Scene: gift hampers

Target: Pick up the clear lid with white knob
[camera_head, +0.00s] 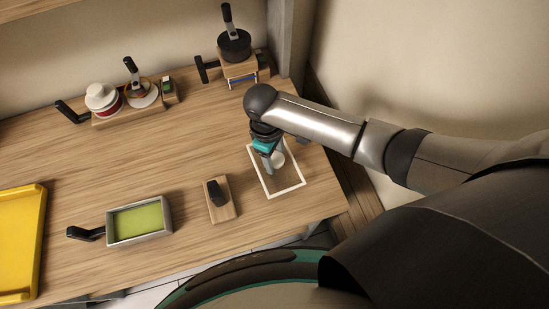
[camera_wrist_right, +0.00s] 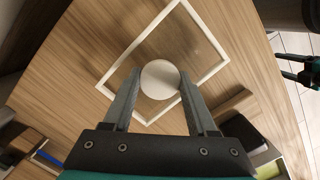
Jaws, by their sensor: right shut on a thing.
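The clear lid (camera_head: 295,189) has a white rectangular rim and a round white knob (camera_head: 278,160). It is at the right end of the wooden table, below my right gripper (camera_head: 273,166). In the right wrist view, the lid's rim (camera_wrist_right: 214,75) surrounds the knob (camera_wrist_right: 159,80), and the fingers of my right gripper (camera_wrist_right: 158,88) are on both sides of the knob, shut on it. I cannot tell whether the lid rests on the table or is slightly raised. My left gripper does not clearly show in the head view.
A wooden block with a dark grip (camera_head: 222,207) lies left of the lid. Further left are a grey tray with a green inside (camera_head: 140,222) and a yellow tray (camera_head: 37,240). Wooden holders with jars and a black pot (camera_head: 234,46) stand at the back. Bare table lies between.

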